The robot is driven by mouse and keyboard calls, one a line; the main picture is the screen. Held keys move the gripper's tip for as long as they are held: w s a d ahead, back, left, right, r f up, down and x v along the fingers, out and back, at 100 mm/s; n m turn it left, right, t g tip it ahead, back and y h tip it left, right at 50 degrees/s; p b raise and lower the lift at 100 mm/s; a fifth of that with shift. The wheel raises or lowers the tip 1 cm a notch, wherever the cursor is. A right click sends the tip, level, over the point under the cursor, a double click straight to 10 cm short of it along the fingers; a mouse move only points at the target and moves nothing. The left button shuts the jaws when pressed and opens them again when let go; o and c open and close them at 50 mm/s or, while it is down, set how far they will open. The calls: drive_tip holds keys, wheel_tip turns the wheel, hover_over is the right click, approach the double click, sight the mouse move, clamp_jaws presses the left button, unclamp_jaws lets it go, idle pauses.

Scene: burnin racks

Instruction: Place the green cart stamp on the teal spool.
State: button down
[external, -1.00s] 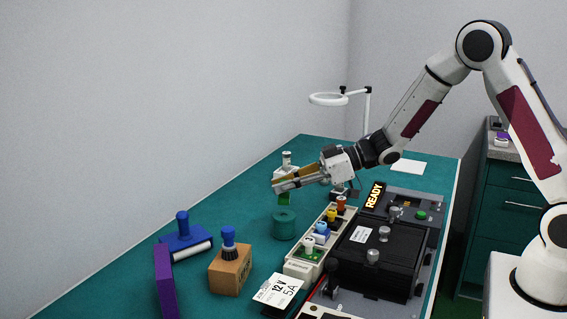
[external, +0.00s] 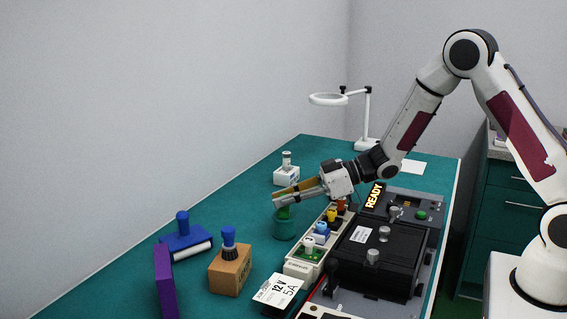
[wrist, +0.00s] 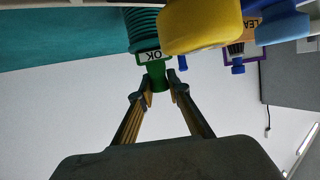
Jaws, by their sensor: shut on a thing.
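The teal spool (external: 284,228) stands upright on the green table, left of the long rack. My gripper (external: 282,204) is right above it, shut on the green cart stamp (external: 284,212), of which only a small green part shows below the fingers. In the wrist view my fingertips (wrist: 157,84) pinch the green stamp (wrist: 151,73), whose plate reads OK. The ribbed teal spool (wrist: 143,28) is directly beyond the stamp there. The stamp's base looks to be at the spool's top; I cannot tell whether they touch.
The rack (external: 302,265) with several coloured stamps stands close right of the spool. A white stamp (external: 286,174) stands behind my gripper.

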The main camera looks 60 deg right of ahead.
drive_tip(key=shift+f, duration=0.1)
drive_tip(key=c, duration=1.9)
unclamp_jaws()
drive_tip(key=shift+s+d+r, duration=0.3)
drive_tip(key=shift+s+r, duration=0.1)
drive_tip(key=shift+s, duration=0.05)
drive_tip(key=v, duration=1.1)
drive_tip(key=shift+w, duration=0.1)
